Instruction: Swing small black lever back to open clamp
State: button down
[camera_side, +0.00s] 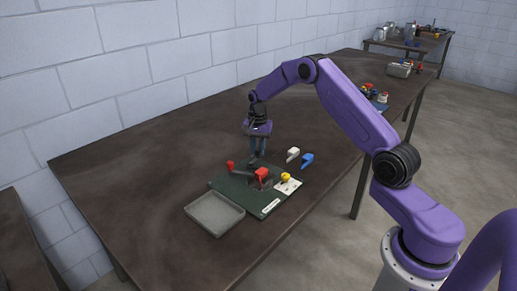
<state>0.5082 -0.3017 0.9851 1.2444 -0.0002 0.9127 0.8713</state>
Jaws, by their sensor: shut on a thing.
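A dark green board (226,184) lies on the brown table and carries a clamp fixture with a red block (262,173) and a dark bar with a red end (231,165). My gripper (258,153) points down at the back edge of the board, behind the red block. Its fingers are shut on a small dark part there, which looks like the small black lever. The lever is mostly hidden by the fingers and very small in this view. I cannot tell the lever's angle or whether the clamp is open.
An empty grey tray (214,213) sits at the board's front left. A white plate with a yellow knob (286,178) is on the board's right. White (293,154) and blue (307,159) pieces lie behind it. The table's left side is clear.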

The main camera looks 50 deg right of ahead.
jog(key=n, duration=0.1)
jog(key=w+n, duration=0.1)
jog(key=n, duration=0.2)
jog(key=shift+w+a, duration=0.3)
jog(key=shift+w, duration=0.1)
jog(key=n, duration=0.1)
jog(key=w+a+n, duration=0.1)
jog(key=n, duration=0.2)
jog(key=shift+w+a+n, duration=0.15)
jog(key=shift+w+n, duration=0.15)
jog(key=shift+n, duration=0.1)
jog(key=n, duration=0.1)
jog(key=a+n, duration=0.1)
jog(key=n, duration=0.1)
jog(key=w+n, duration=0.1)
jog(key=shift+a, duration=0.35)
jog(key=shift+w+a+n, duration=0.1)
jog(key=shift+a+n, duration=0.3)
jog(key=shift+n, duration=0.65)
jog(key=shift+a+n, duration=0.4)
jog(key=shift+n, duration=0.65)
jog(key=c, duration=1)
grip_release()
jog(key=shift+o, duration=0.2)
